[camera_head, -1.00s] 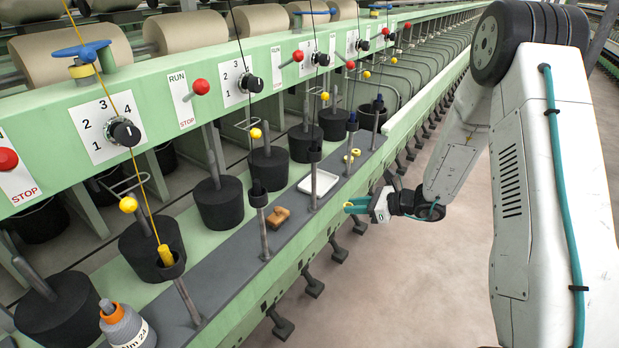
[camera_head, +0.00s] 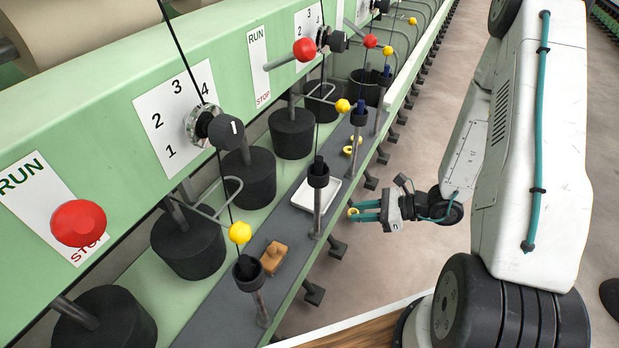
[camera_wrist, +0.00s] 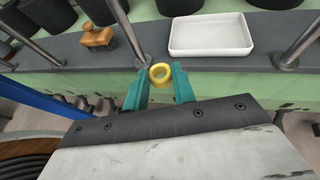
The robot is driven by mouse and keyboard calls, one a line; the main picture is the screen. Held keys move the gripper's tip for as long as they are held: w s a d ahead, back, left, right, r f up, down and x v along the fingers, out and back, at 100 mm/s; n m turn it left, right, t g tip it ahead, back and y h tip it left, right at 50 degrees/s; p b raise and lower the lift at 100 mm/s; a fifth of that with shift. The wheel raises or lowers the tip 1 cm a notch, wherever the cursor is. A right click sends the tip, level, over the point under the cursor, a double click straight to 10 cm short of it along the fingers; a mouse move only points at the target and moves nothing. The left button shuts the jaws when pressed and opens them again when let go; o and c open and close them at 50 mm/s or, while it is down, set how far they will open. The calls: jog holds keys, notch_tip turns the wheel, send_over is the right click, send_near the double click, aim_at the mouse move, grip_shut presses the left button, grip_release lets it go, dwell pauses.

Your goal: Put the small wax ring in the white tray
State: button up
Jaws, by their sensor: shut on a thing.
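My gripper (camera_head: 366,211) is shut on a small yellow wax ring (camera_wrist: 160,74), held between the teal fingertips. The ring also shows at the finger ends in the head view (camera_head: 352,212). The white tray (camera_wrist: 211,50) lies on the grey ledge, beyond the ring and to its right in the wrist view. It looks empty there. In the head view the tray (camera_head: 302,199) is left of my gripper, partly hidden behind a metal post. The ring is apart from the tray, out in front of the ledge.
Metal posts (camera_head: 317,205) stand along the grey ledge (camera_head: 215,318) near the tray. A wooden brush (camera_head: 273,257) lies on the ledge nearer the camera. Other yellow rings (camera_head: 352,145) lie on the ledge beyond the tray. The floor (camera_head: 420,255) beside the machine is clear.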

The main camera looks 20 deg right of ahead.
send_over(323, 195)
jog(key=shift+s+d+f, duration=0.15)
jog(key=shift+s+f, duration=0.25)
jog(key=shift+f, duration=0.3)
jog(key=shift+w+f, duration=0.2)
jog(key=shift+f, duration=0.7)
jog(key=shift+w+f, duration=0.15)
jog(key=shift+f, duration=0.75)
jog(key=shift+f, duration=0.15)
jog(key=o, duration=0.9)
